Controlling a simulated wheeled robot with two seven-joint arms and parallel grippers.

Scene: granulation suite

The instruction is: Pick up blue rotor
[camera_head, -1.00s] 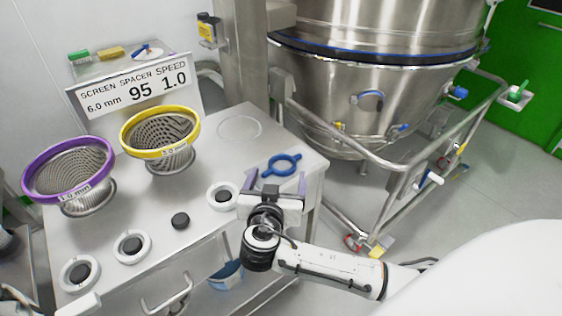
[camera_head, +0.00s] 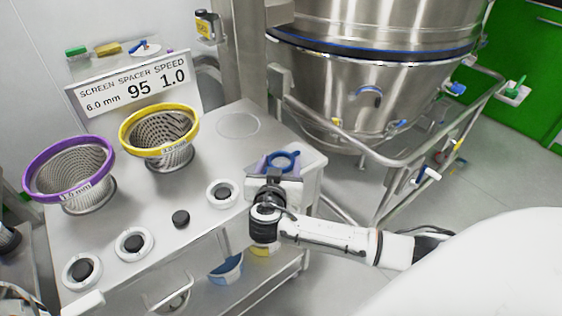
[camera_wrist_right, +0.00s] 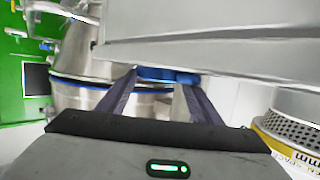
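The blue rotor (camera_head: 284,158), a ring with short arms, lies flat near the right front corner of the steel cabinet top (camera_head: 206,153). My right gripper (camera_head: 281,165) reaches over the front edge, with its purplish fingers apart on either side of the rotor. In the right wrist view, the rotor (camera_wrist_right: 160,73) shows edge-on as a blue strip at the fingertips (camera_wrist_right: 160,80). The fingers look open around it, and whether either touches it is unclear. My left gripper is not in view.
A purple-rimmed screen (camera_head: 70,168) and a yellow-rimmed screen (camera_head: 160,131) stand left on the cabinet top. White rings with dark centres (camera_head: 222,193) and a loose black disc (camera_head: 181,218) line the front. A large steel vessel (camera_head: 375,85) and its rail frame stand right.

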